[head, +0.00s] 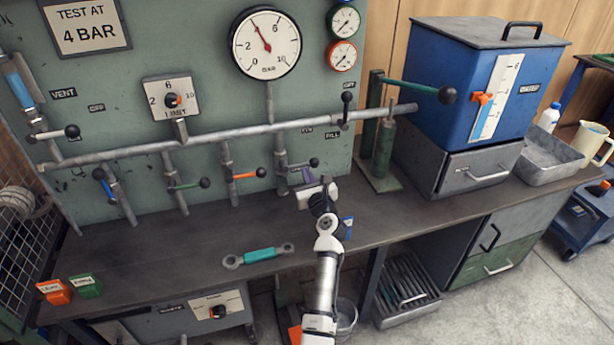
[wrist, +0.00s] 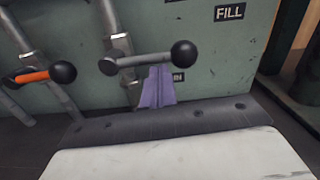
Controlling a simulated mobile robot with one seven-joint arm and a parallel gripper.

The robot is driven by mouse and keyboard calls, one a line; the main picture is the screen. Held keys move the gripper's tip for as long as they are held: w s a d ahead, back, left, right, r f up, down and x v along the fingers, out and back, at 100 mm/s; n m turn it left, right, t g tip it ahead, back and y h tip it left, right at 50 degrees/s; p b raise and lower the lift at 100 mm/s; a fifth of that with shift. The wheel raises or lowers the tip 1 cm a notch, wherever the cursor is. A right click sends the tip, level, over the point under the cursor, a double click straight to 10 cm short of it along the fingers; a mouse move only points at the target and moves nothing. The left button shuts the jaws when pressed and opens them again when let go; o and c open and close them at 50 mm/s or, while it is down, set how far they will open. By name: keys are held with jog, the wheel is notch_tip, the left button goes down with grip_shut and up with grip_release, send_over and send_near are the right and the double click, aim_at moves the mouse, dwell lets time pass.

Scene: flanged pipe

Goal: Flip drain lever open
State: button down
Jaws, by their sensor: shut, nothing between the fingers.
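The drain lever (head: 301,165) is a short grey handle with a black ball knob, on a downward branch pipe low on the panel. Its handle lies sideways, with the knob to the right. In the wrist view the lever (wrist: 150,59) crosses just beyond my fingertips, and a label ending in "IN" is partly hidden behind my fingers. My gripper (head: 307,173) has a white body and purple fingers. In the wrist view my gripper (wrist: 159,70) is shut and empty, its fingertips just below the handle; I cannot tell whether they touch it.
An orange-handled lever (head: 246,175) and a green-handled lever (head: 186,186) hang to the left. A long main pipe (head: 230,132) runs above. A green post (head: 384,150) stands to the right.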

jog(key=shift+r+n, duration=0.25)
jog(key=shift+n, duration=0.05)
jog(key=shift+s+a+r+n+g+y, duration=0.15)
jog(key=shift+a+r+n, duration=0.8)
jog(key=shift+n, duration=1.95)
jog(key=shift+s+a+r+n+g+y, duration=0.1)
jog(key=shift+s+a+r+n, duration=0.25)
jog(key=shift+r+n, duration=1.85)
jog(key=shift+s+a+r+n+g+y, duration=0.15)
jog(key=shift+a+r+n, duration=0.5)
jog(key=shift+n, duration=2.95)
jog(key=shift+a+f, duration=0.15)
